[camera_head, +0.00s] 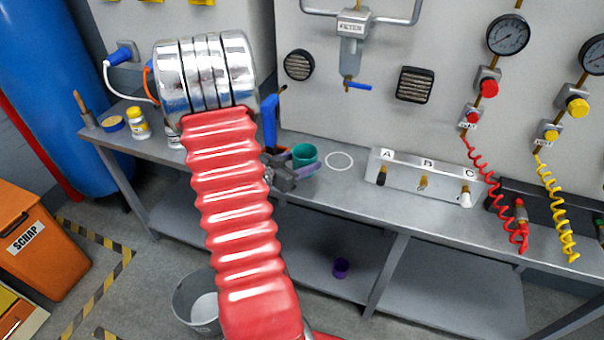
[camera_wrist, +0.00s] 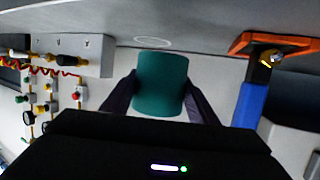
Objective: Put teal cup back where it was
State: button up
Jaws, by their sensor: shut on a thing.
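The teal cup (camera_head: 304,154) is at my gripper, over the back part of the grey bench, just left of a white ring mark (camera_head: 339,161). In the wrist view the teal cup (camera_wrist: 161,84) sits between the two dark fingers of my gripper (camera_wrist: 160,98), which are shut on its sides. The white ring (camera_wrist: 153,42) shows beyond the cup, empty and apart from it. In the head view my gripper (camera_head: 294,170) is partly hidden behind my red arm. I cannot tell whether the cup touches the bench.
An A-B-C fitting block (camera_head: 425,182) is right of the ring. A bucket (camera_head: 196,300) stands on the floor.

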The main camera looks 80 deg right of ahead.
dwell(0.3)
jog(key=shift+f, duration=2.15)
jog(key=shift+f, duration=0.1)
jog(key=o, duration=1.1)
jog(key=shift+w+a+r, duration=0.3)
jog(key=shift+a, duration=0.1)
jog(key=v, duration=1.1)
